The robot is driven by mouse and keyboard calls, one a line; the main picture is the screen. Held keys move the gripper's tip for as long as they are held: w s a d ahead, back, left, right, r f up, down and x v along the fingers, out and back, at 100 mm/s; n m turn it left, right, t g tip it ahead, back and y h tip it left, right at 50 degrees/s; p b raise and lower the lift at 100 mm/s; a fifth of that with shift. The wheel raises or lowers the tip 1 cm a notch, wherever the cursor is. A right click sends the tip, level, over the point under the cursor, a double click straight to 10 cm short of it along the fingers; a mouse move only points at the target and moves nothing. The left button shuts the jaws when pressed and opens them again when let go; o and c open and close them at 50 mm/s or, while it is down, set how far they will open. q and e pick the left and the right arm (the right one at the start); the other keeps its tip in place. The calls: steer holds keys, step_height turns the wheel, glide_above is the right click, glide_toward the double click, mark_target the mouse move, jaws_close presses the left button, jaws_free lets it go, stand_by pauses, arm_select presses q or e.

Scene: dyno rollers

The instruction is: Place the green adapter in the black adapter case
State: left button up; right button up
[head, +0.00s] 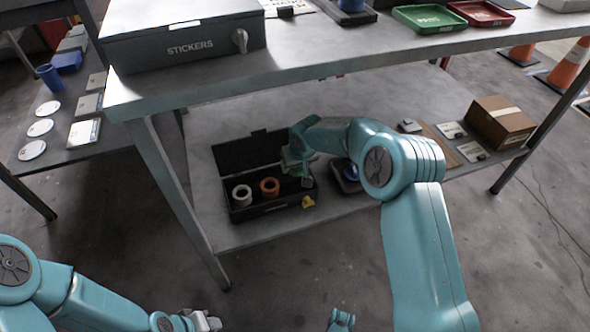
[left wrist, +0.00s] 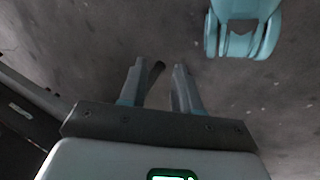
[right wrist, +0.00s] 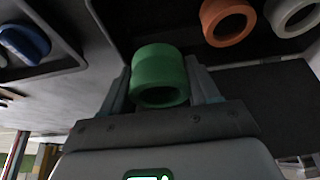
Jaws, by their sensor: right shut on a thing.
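The black adapter case (head: 240,214) stands open on the lower shelf, its lid raised at the back. A white adapter (head: 242,195) and an orange adapter (head: 270,186) stand in it; both show in the right wrist view, the orange one (right wrist: 228,20) and the white one (right wrist: 290,14). My right gripper (head: 298,170) is at the right part of the case. It is shut on the green adapter (right wrist: 160,76), which is held between both fingers; the gripper mostly hides it in the head view. My left gripper (left wrist: 157,68) is open and empty, low over the floor.
A small dark tray (head: 345,186) with a blue part stands right of the case. A yellow piece (head: 308,201) is at the case's front right corner. The upper tabletop (head: 300,62) overhangs the shelf. A cardboard box (head: 500,122) sits at the shelf's right end.

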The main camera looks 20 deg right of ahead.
steer(key=shift+f, duration=0.65)
steer(key=shift+r, duration=0.15)
arm_select(q)
steer(key=shift+w+a+f+b, duration=0.1)
steer(key=shift+w+f+b, duration=0.35)
steer(key=shift+f, duration=0.25)
arm_select(e)
steer(key=shift+w+f, duration=0.1)
steer(key=shift+f, duration=0.45)
arm_select(q)
steer(key=shift+f, duration=0.1)
arm_select(e)
steer(key=shift+f, duration=0.1)
steer(key=o, duration=1.1)
steer(key=shift+d, duration=0.1)
